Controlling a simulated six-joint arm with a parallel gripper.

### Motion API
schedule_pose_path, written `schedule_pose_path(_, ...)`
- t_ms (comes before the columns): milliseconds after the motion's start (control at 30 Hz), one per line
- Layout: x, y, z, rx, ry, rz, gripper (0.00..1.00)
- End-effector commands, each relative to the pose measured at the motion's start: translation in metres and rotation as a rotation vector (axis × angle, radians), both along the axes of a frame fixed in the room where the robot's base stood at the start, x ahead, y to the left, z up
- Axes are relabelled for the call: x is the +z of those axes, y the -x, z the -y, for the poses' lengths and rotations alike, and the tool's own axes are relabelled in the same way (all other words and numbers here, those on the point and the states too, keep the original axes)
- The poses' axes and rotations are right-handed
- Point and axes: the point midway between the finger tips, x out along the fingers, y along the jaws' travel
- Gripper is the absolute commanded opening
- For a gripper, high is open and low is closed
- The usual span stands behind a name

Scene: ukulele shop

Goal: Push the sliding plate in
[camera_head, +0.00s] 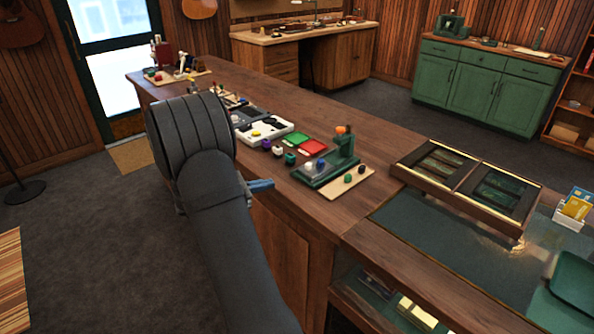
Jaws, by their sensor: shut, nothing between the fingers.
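A small green device (344,150) with an upright post and an orange top stands on the wooden counter, right of the picture's middle. Its flat green plate (315,179) extends to the lower left, with small pale and blue pieces on it. I cannot tell for certain whether this is the sliding plate. My dark arm fills the left middle. What looks like my gripper (262,185), a narrow blue-grey end, shows just right of the arm, shut and left of the green plate, apart from it in the picture. The rest of the gripper is hidden behind the arm.
A pale board (346,184) with small knobs lies in front of the device. Red and green trays (299,142), a white tray (262,132) and small coloured pieces lie to its left. A framed display case (465,187) stands to the right. Bare counter lies behind the device.

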Motion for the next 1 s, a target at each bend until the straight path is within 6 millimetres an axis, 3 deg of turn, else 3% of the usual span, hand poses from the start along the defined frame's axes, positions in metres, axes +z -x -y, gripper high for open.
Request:
schedule_pose_path(100, -0.001, 0.001, -0.019, 0.082, 0.111, -0.042, 0.0)
schedule_pose_path(267, 0.0, -0.004, -0.019, 0.105, 0.149, -0.055, 0.0)
schedule_pose_path(800, -0.004, -0.064, 0.067, 0.099, 0.143, -0.052, 0.0)
schedule_pose_path(1000, -0.005, -0.078, 0.084, 0.101, 0.142, -0.052, 0.0)
